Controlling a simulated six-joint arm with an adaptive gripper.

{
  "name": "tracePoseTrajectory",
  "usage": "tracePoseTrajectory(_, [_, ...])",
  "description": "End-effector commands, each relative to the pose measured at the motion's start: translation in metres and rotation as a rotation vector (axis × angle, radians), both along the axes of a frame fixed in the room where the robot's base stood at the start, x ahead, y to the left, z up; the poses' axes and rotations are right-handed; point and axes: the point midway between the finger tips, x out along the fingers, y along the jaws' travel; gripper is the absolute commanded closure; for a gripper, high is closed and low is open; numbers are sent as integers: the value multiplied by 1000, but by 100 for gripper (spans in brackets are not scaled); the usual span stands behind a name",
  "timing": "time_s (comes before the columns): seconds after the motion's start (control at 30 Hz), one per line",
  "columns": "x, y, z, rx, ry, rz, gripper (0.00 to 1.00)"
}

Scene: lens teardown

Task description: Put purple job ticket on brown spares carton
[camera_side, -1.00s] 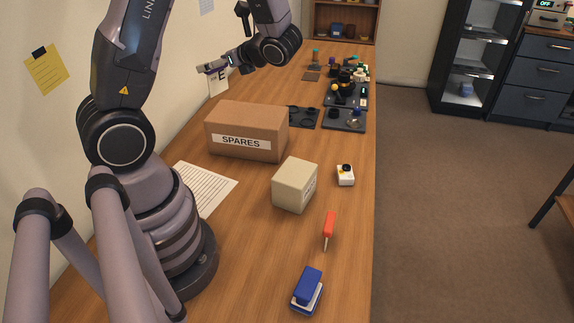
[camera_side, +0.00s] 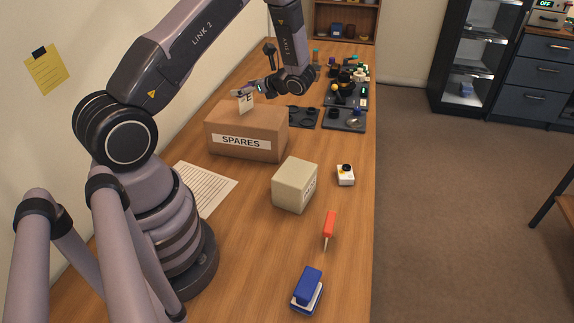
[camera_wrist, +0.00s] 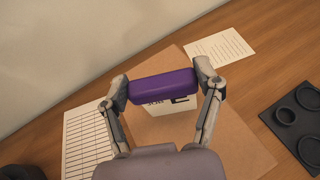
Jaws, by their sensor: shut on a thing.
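The purple job ticket (camera_wrist: 163,86) is held between the two fingers of my gripper (camera_wrist: 163,88) in the wrist view; a white face with dark print shows below its purple top edge. In the side view the ticket's white face (camera_side: 246,103) hangs upright from my gripper (camera_side: 246,93), at the top of the brown spares carton (camera_side: 225,142). The carton's top (camera_wrist: 235,138) lies beneath the ticket in the wrist view. I cannot tell whether the ticket's lower edge touches the carton.
Dark trays (camera_side: 344,121) lie beyond the carton. Printed sheets (camera_wrist: 220,48) flank the carton.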

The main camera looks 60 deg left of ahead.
Motion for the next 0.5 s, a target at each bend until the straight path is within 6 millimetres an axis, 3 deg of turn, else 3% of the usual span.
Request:
tracePoseTrajectory(0.4, [0,0,-7,0,-1,-1,59])
tracePoseTrajectory(0.43, [0,0,-7,0,-1,-1,33])
tracePoseTrajectory(0.5, [0,0,-7,0,-1,-1,23])
